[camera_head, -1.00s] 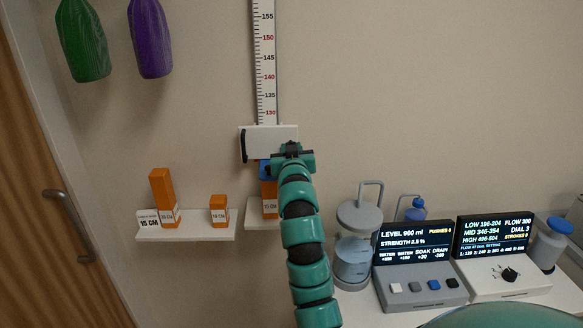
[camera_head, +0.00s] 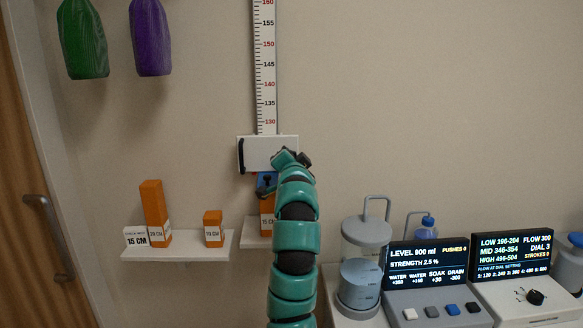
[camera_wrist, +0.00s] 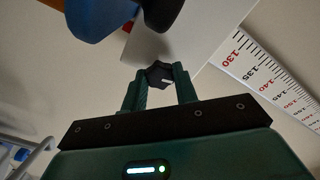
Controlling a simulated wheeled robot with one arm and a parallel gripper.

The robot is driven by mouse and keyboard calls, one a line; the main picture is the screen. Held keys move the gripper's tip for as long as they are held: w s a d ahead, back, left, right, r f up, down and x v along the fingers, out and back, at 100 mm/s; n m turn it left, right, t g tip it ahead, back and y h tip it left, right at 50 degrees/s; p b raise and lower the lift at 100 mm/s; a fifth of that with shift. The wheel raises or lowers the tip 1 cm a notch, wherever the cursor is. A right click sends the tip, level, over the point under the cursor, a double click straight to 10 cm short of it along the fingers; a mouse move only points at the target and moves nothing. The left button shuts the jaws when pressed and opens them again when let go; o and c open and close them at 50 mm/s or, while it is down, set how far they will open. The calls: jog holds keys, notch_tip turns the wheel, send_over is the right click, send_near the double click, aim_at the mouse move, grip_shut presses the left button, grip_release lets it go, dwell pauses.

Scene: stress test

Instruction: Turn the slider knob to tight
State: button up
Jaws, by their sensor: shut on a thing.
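The white slider (camera_head: 262,148) sits on the vertical scale (camera_head: 266,70), just below the 130 mark, with a black strip at its left edge. My gripper (camera_head: 290,158) is at the slider's lower right, and the arm hides part of that side. In the wrist view the slider's pale face (camera_wrist: 185,35) is ahead. My gripper (camera_wrist: 160,76) has its two fingers on either side of a small dark faceted knob (camera_wrist: 159,74) and is shut on it. A small pale mark shows on the knob. Any tight or loose label cannot be read.
A blue part (camera_head: 265,179) is below the slider, above an orange block (camera_head: 266,204) on a small shelf. Another shelf (camera_head: 190,246) at left holds orange blocks. Consoles with screens (camera_head: 427,266) and a clear tank (camera_head: 364,260) stand at lower right. Green (camera_head: 83,40) and purple (camera_head: 151,38) objects hang at upper left.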

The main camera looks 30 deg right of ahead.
jog(key=shift+m, duration=1.2)
jog(key=shift+r, duration=0.1)
jog(key=o, duration=1)
jog(key=b+v, duration=0.9)
jog(key=v, duration=0.8)
jog(key=shift+s+a+b, duration=0.15)
jog(key=shift+a+b, duration=0.05)
jog(key=shift+b, duration=0.15)
